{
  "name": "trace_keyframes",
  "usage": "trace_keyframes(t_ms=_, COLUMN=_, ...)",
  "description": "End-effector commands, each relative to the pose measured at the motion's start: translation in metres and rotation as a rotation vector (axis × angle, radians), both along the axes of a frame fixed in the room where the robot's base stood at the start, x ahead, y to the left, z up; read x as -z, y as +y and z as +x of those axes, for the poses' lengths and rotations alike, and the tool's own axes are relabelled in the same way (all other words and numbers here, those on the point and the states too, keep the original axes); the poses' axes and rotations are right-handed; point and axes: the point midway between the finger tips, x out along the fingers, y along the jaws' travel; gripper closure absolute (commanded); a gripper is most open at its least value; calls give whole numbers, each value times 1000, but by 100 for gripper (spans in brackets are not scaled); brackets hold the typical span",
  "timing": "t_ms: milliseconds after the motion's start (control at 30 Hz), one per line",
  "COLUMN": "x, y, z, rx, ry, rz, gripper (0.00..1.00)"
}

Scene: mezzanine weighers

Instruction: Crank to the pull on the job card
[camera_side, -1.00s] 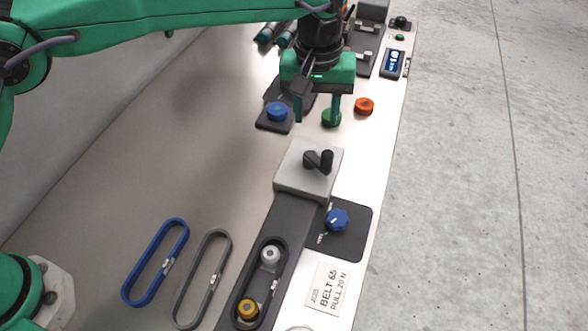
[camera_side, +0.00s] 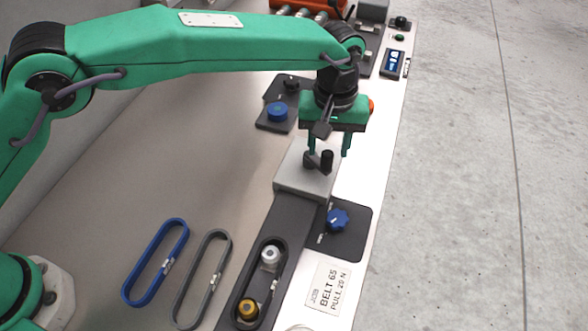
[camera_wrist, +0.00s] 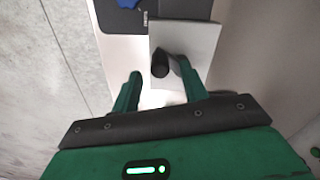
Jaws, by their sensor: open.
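A black crank (camera_side: 312,162) with an upright handle (camera_side: 327,161) sits on a light grey block (camera_side: 300,184). My gripper (camera_side: 328,152) is over the block with its jaws open, fingers pointing down on either side of the handle. In the wrist view the dark handle (camera_wrist: 160,66) stands between my two green fingers (camera_wrist: 158,78), apart from the left one; contact with the right one cannot be told. The job card (camera_side: 328,288) reads "BELT 65" and "PULL 20 N". A blue-lit display (camera_side: 393,62) stands at the back; its digits are too small to read.
A dark belt (camera_side: 237,284) runs around a white pulley (camera_side: 270,254) and a yellow pulley (camera_side: 248,308). A blue knob (camera_side: 337,220) is in front of the block. Blue (camera_side: 154,263) and grey (camera_side: 202,280) loops lie left. A blue cap (camera_side: 277,112) stands behind.

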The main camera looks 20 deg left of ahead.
Motion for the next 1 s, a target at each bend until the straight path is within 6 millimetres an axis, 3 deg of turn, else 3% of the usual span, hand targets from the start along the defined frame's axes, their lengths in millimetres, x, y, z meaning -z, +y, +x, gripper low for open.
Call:
trace_keyframes(t_ms=300, x=32, y=0, z=0, rx=0, ry=0, rz=1, gripper=56)
trace_keyframes(t_ms=667, x=37, y=0, z=0, rx=0, ry=-1, rz=-1, gripper=56)
trace_keyframes(t_ms=700, x=37, y=0, z=0, rx=0, ry=-1, rz=-1, gripper=58)
trace_keyframes(t_ms=900, x=37, y=0, z=0, rx=0, ry=0, rz=-1, gripper=97)
trace_keyframes(t_ms=1000, x=37, y=0, z=0, rx=0, ry=0, rz=-1, gripper=100)
